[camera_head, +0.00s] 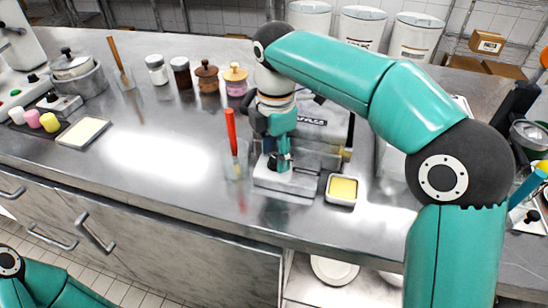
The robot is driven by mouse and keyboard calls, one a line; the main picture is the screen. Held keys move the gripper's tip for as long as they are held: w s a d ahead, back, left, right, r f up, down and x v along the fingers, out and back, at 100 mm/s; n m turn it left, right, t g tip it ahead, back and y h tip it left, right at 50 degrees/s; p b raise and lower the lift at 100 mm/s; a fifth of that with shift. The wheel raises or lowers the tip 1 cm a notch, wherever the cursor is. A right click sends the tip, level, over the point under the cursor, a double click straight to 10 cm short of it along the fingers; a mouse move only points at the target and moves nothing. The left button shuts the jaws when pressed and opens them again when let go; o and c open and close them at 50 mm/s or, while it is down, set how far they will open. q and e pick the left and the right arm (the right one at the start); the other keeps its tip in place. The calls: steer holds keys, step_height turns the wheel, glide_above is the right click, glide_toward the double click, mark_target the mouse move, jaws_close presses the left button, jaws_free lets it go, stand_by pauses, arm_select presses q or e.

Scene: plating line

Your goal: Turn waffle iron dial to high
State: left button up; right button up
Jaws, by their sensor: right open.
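The silver waffle iron (328,133) stands near the front of the steel counter, with part of a dark label showing on its lid. My right arm reaches over it from the right. My right gripper (283,162) points down at the front of the iron, close above its base. It is open. The dial is hidden or too small to make out behind the gripper, so its setting and any contact cannot be told. Only a part of my left arm shows at the bottom left corner; its gripper is out of view.
A clear container with a red-handled tool (232,133) stands just left of the iron. A small tray with yellow contents (342,188) sits at its front right. Jars (207,78) stand behind to the left. The left-middle counter (160,150) is clear.

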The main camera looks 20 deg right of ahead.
steer(key=shift+f, duration=0.3)
